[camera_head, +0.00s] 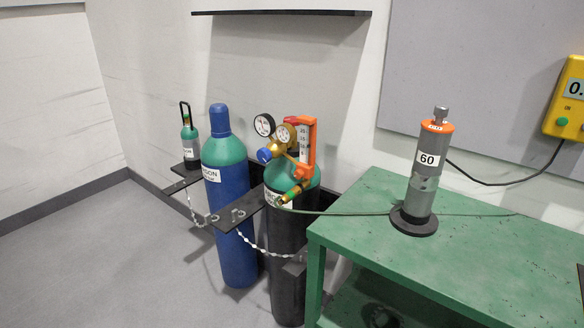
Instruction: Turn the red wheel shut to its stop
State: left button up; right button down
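No red wheel can be clearly made out. The black gas cylinder (287,245) with a green shoulder (305,178) stands beside the green bench, with a brass regulator on top. The regulator has two round gauges (264,125), a blue knob (264,155) and an orange-framed flow meter (310,145). A brass fitting (292,194) with a green part sits below it, in front of the shoulder. The cylinder's valve top is mostly hidden behind the regulator. Neither of my grippers is in view.
A blue cylinder (232,220) and a small green one (189,145) stand left, by black brackets and chains (262,248). A thin hose (350,212) runs onto the bench (375,260), where a grey device (425,175) marked 60 stands. A yellow box (565,105) hangs right. The left floor is clear.

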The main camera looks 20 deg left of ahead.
aim_at(290, 119)
jog(key=i+j, duration=0.2)
jog(key=j, duration=0.2)
jog(key=i+j, duration=0.2)
jog(key=j, duration=0.2)
jog(key=i+j, duration=0.2)
jog(key=j, duration=0.2)
jog(key=i+j, duration=0.2)
jog(key=j, duration=0.2)
jog(key=i+j, duration=0.2)
jog(key=j, duration=0.2)
jog(key=i+j, duration=0.2)
jog(key=j, duration=0.2)
jog(key=i+j, duration=0.2)
jog(key=j, duration=0.2)
jog(key=i+j+z, duration=0.1)
jog(key=j+z, duration=0.15)
jog(key=i+j+z, duration=0.1)
jog(key=j+z, duration=0.15)
